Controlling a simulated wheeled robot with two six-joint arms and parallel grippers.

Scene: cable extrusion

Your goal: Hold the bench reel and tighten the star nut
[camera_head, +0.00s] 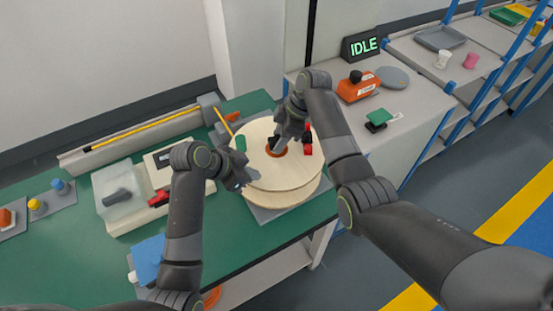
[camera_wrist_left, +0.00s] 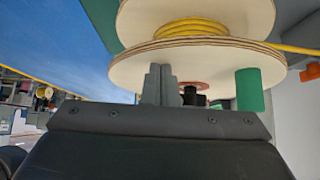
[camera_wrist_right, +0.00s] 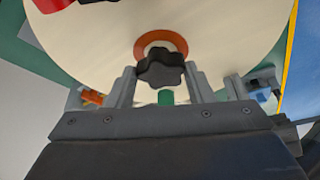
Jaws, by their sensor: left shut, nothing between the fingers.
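The bench reel (camera_head: 262,176) has round plywood flanges and lies on its grey stand at the bench's right end. Yellow cable (camera_wrist_left: 190,28) is wound between the flanges in the left wrist view. The black star nut (camera_wrist_right: 162,68) sits in an orange ring (camera_wrist_right: 178,42) at the flange's centre. My right gripper (camera_wrist_right: 161,82) has a finger against each side of the nut. In the head view, this gripper (camera_head: 277,143) hides most of the nut. My left gripper (camera_wrist_left: 160,75) is shut and empty beside the reel's left edge; whether it touches the flange is unclear.
A green peg (camera_head: 241,143) stands on the flange near my left gripper. A clear bin (camera_head: 118,190) and a light-coloured device (camera_head: 160,165) occupy the bench to the left. A blue cloth (camera_head: 148,258) lies at the front. An IDLE display (camera_head: 361,44) stands on the side cabinet.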

